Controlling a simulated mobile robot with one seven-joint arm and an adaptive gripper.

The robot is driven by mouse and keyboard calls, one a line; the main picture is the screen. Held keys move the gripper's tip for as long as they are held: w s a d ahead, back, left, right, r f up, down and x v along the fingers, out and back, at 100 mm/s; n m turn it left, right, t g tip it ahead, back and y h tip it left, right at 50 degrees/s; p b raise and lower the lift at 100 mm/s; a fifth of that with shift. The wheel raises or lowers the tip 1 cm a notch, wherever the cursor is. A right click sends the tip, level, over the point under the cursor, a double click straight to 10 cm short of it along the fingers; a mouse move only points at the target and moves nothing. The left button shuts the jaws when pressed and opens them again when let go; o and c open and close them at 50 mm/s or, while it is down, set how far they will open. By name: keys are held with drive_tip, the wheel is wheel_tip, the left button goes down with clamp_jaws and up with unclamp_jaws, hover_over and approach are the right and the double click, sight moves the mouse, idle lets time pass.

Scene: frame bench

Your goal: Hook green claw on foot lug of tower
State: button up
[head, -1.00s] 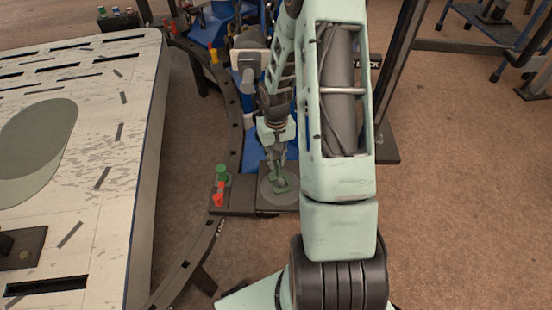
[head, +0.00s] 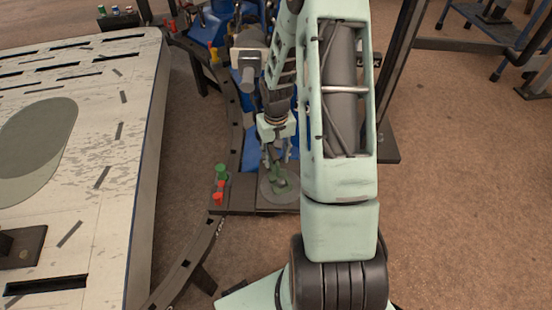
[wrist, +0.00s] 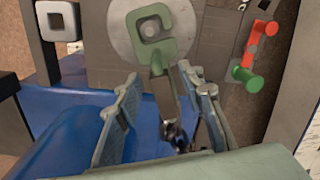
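The green claw (wrist: 152,48) is C-shaped and lies over a pale round disc (wrist: 122,28) on a dark foot plate in the wrist view. A small grey piece, possibly the foot lug (wrist: 150,29), shows inside the claw's opening; I cannot tell whether the claw bears on it. The claw also shows in the head view (head: 281,186), below my gripper (head: 277,155). A dark metal stem (wrist: 177,128) runs from the claw back between my fingers. My gripper (wrist: 163,112) is open, its fingers standing apart on either side of that stem. The tower as a whole is hard to make out.
Red and green pegs (head: 220,184) stand on the plate's left end. A dark curved rail (head: 233,120) runs beside them. A large worn pale panel (head: 140,130) stands at left. Blue parts (head: 250,150) lie behind my gripper. Brown floor (head: 455,190) is clear at right.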

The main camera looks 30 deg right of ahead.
wheel_tip(320, 180, up, 11)
idle(0.3)
idle(0.4)
